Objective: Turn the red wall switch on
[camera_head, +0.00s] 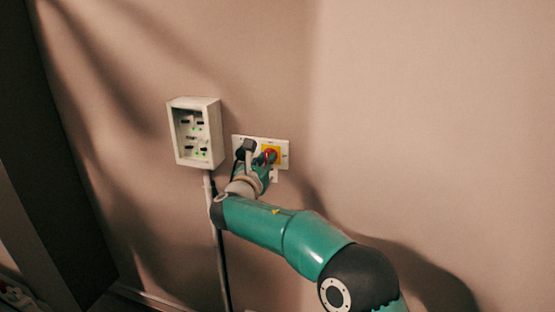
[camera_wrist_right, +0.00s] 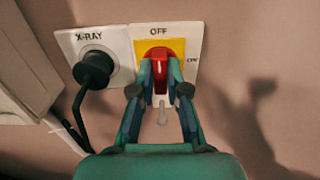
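The red wall switch (camera_wrist_right: 160,72) is a red knob on a yellow square on a white wall plate, with "OFF" printed above it. Its handle stands upright in the right wrist view. In the head view the switch (camera_head: 271,153) shows just beyond my right gripper (camera_head: 264,165). In the right wrist view my right gripper (camera_wrist_right: 160,78) has one finger on each side of the red knob, closed against it. The fingers hide the knob's sides. My left gripper is in neither view.
A black plug (camera_wrist_right: 93,70) with a cable sits in the socket marked "X-RAY", left of the switch. A white box (camera_head: 197,133) with small green lights is on the wall further left. The wall (camera_head: 430,120) to the right is clear.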

